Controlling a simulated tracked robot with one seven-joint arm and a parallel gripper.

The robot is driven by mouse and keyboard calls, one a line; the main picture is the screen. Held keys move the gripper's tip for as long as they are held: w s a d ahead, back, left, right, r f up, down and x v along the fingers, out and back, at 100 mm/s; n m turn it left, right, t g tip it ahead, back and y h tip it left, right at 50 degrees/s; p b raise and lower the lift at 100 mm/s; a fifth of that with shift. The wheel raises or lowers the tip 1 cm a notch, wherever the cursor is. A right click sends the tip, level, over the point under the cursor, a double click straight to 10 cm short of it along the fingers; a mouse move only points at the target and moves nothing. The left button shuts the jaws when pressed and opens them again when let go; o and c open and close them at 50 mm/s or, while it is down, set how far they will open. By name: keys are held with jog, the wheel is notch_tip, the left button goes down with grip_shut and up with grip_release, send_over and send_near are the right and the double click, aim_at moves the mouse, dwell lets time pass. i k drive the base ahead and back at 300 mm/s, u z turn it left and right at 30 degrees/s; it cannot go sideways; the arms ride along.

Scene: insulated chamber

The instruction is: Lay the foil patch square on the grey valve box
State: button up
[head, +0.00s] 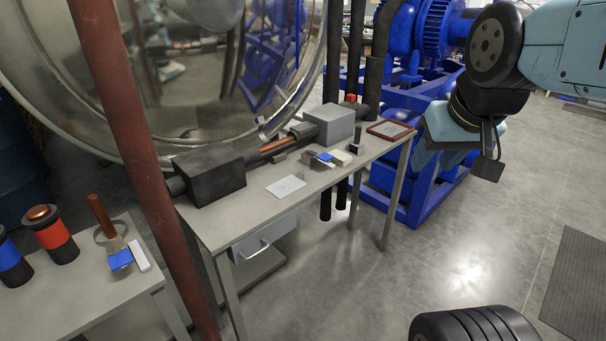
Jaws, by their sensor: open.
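The grey valve box (330,125) sits on the far part of the long grey table, in line with a dark pipe. I cannot tell for sure which flat piece is the foil patch. A pale flat sheet (286,187) with a small mark lies on the table in front of the dark box. A brown-rimmed flat piece (390,130) with a greyish middle lies at the table's right end. My gripper (440,158) is open, in the air right of the table's right end, apart from the valve box. Its fingertips are partly hidden, and I see nothing held.
A black box (208,176) stands on the table's left part. A blue item (326,158) and a beige block (340,158) lie before the valve box. A red-brown post (128,130) rises at left. Blue machinery (410,180) stands behind my gripper.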

aim_at(330, 111)
jog(key=z, duration=0.3)
jog(key=i, duration=0.9)
jog(key=u, duration=0.5)
